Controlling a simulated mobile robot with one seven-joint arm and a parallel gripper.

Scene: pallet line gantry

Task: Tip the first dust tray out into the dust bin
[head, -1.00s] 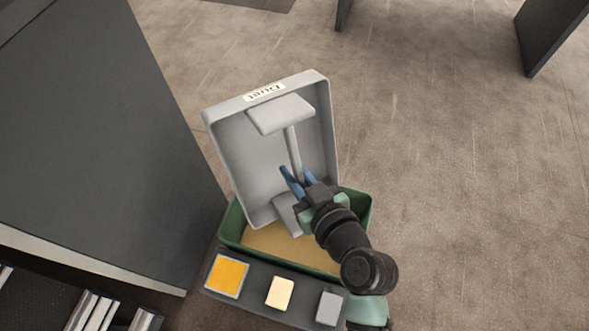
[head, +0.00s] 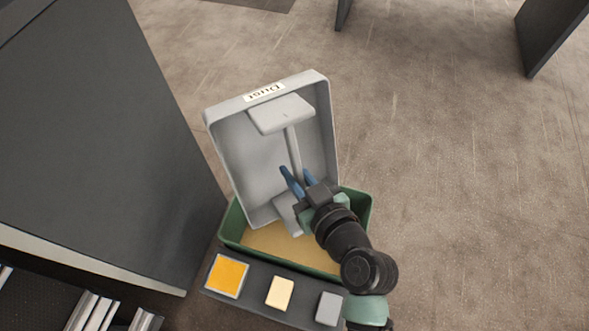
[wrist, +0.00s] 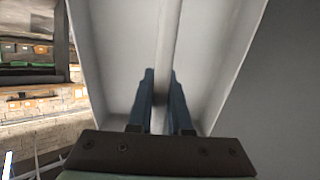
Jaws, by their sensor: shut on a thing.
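The grey dust tray (head: 228,160), marked "Dust" on its upper rim, stands steeply tilted, almost on edge, with its hollow side toward the head camera. A grey bar (head: 292,150) with a block at each end runs down its inside. No dust shows in the tray. The tray's lower edge is at the green dust bin (head: 357,208), whose inside shows a tan layer (head: 285,246). My gripper (head: 297,176) is shut on the tray's bar. In the wrist view the bar (wrist: 167,50) passes between my blue fingers (wrist: 160,100). My arm hides part of the bin.
A dark strip (head: 253,287) with an orange, a cream and a grey square lies in front of the bin. A large dark panel (head: 90,130) stands close on the left. Open floor (head: 470,190) lies to the right.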

